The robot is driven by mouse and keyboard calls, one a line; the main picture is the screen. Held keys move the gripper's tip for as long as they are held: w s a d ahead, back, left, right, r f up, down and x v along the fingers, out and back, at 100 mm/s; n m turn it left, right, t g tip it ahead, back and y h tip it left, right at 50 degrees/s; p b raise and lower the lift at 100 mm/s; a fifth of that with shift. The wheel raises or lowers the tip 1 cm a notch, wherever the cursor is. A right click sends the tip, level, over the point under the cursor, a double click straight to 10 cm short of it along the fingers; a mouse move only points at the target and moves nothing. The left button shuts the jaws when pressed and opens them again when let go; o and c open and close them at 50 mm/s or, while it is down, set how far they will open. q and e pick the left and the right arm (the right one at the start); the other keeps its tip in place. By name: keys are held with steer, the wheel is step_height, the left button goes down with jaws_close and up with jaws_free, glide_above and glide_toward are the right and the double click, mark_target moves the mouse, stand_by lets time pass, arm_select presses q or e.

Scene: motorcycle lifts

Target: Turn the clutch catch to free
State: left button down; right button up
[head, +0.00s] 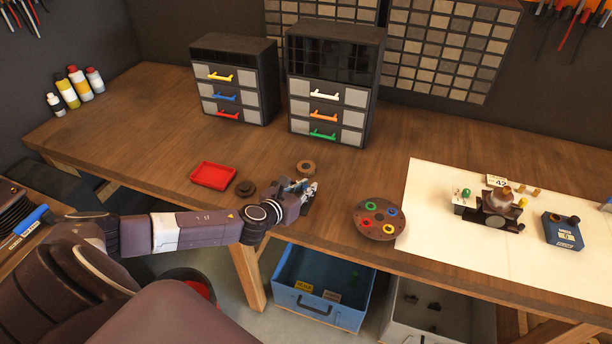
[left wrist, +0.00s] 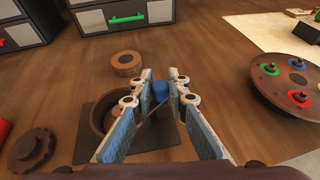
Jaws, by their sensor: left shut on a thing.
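My left gripper (head: 308,190) is over the workbench near its front edge. In the left wrist view its two fingers (left wrist: 161,80) are closed in on a small blue knob (left wrist: 160,91), which sits between them near the tips. Below is a round brown housing (left wrist: 100,116) on a dark square plate (left wrist: 176,137); the fingers hide much of both. The knob looks like the clutch catch, but no marking on it can be read, and how it is turned is hidden. My right gripper is not in view.
A brown disc (left wrist: 126,64) lies just behind the plate and a dark toothed wheel (left wrist: 31,150) to its left. A red tray (head: 213,176) lies left. A round board with coloured rings (head: 363,224) stands right. Drawer cabinets (head: 335,60) stand behind, with clear wood in front.

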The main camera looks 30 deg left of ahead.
arm_select(q)
steer(key=shift+d+n+y+p, duration=0.2)
steer(key=shift+n+y+p, duration=0.1)
steer(key=shift+n+y, duration=0.75)
steer(key=n+g+y, duration=0.1)
steer(key=n+y, duration=0.1)
steer(key=y, duration=0.1)
steer(key=shift+n, duration=0.35)
steer(key=n+g+y, duration=0.2)
steer(key=n+y, duration=0.1)
steer(key=shift+w+g+y, duration=0.1)
steer(key=shift+g+y, duration=0.15)
steer(key=shift+g, duration=0.15)
steer(key=shift+a+n+g+y, duration=0.15)
steer(key=shift+n+g+y, duration=1)
steer(key=shift+n, duration=0.45)
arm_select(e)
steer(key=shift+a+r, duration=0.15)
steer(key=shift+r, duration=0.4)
